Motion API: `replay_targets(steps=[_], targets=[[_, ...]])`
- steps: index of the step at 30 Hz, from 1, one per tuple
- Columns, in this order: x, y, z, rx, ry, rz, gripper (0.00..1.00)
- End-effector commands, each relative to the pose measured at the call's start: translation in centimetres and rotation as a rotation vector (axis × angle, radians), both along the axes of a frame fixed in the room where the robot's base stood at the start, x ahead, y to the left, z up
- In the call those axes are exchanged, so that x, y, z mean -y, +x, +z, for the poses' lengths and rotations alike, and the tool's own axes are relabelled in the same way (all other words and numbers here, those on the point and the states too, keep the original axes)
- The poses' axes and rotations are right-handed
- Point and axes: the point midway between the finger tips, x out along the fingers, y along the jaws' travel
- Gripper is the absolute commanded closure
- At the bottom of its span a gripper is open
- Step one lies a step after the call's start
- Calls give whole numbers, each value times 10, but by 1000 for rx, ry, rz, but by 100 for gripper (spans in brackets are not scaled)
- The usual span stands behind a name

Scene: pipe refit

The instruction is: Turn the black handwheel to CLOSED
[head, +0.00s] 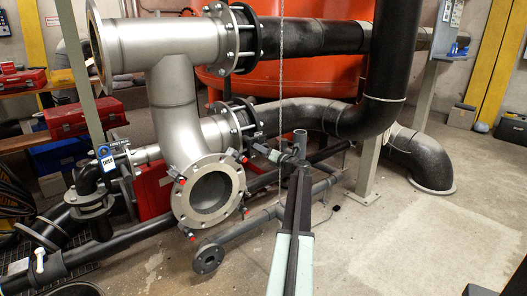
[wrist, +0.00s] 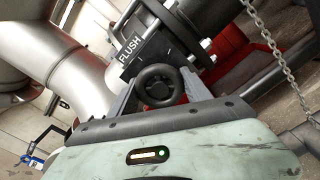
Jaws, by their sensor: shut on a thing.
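The black handwheel (wrist: 158,87) is a small ring with a hub, seen in the middle of the wrist view. My gripper (wrist: 160,80) is shut on it, with one grey finger at each side of the rim. A dark plate reading FLUSH (wrist: 132,48) sits just beyond the wheel. No CLOSED mark is readable, so I cannot tell the wheel's setting. In the head view my gripper (head: 250,150) reaches left from the arm to the pipework; the wheel is too small and covered to make out there.
A silver pipe (head: 172,95) with an open flange (head: 210,190) stands to the left of my gripper. A black pipe (head: 310,112) runs behind it. A thin chain (head: 281,70) hangs close by and shows in the wrist view (wrist: 288,68).

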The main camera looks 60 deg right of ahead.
Motion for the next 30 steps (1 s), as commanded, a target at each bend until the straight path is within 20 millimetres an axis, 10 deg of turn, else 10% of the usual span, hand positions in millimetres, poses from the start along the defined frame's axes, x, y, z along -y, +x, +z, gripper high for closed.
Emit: replay_targets(steps=[1, 2, 3, 16, 30], targets=[[-1, 0, 0, -1, 0, 4, 84], [-1, 0, 0, -1, 0, 4, 35], [-1, 0, 0, -1, 0, 3, 24], [-3, -6, 0, 1, 0, 1, 23], [-26, -74, 0, 0, 0, 1, 23]])
